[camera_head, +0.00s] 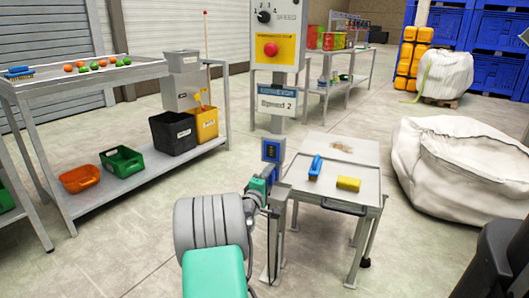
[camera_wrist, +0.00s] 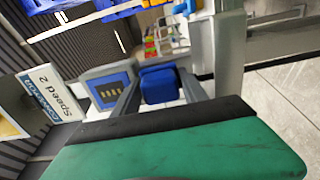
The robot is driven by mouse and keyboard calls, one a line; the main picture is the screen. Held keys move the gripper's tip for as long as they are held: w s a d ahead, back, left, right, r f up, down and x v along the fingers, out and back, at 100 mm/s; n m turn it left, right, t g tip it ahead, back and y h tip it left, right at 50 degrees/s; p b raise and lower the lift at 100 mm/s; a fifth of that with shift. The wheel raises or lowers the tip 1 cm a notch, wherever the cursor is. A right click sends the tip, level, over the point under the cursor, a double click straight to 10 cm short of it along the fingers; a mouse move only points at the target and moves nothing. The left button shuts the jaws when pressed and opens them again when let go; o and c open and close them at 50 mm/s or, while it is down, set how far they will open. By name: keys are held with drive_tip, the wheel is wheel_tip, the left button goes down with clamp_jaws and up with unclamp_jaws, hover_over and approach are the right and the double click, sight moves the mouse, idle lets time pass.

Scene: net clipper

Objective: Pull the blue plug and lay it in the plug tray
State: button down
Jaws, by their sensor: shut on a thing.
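The blue plug (camera_wrist: 159,84) sits between the two fingers of my gripper (camera_wrist: 158,92) in the wrist view. My gripper is shut on it. Left of the plug is a blue-faced grey housing (camera_wrist: 112,92) with small yellow marks. I cannot tell whether the plug still touches it. In the head view, a blue-faced housing (camera_head: 271,150) is on the post, just above my gripper (camera_head: 279,190). The plug is not clear in the head view. I cannot surely pick out the plug tray.
A grey cart (camera_head: 368,185) right of the post holds a blue brush (camera_head: 315,166) and a yellow sponge (camera_head: 348,184). Above is a control panel with a red button (camera_head: 271,49). A large white sack (camera_head: 455,165) stands at right. A grey bench (camera_head: 150,70) stands at left.

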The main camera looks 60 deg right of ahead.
drive_tip(key=shift+a+f, duration=0.2)
drive_tip(key=shift+f, duration=1.05)
drive_tip(key=c, duration=0.7)
unclamp_jaws()
drive_tip(key=shift+w+f, duration=0.15)
drive_tip(key=shift+w, duration=0.05)
drive_tip(key=shift+c, duration=0.2)
drive_tip(key=shift+o, duration=1.1)
drive_tip(key=shift+a+y, duration=0.25)
drive_tip(key=shift+y, duration=0.05)
drive_tip(key=s+a+r, duration=0.1)
drive_tip(key=a+r, duration=0.1)
drive_tip(key=a, duration=1.4)
drive_tip(key=shift+s+p, duration=0.25)
drive_tip(key=shift+p, duration=0.2)
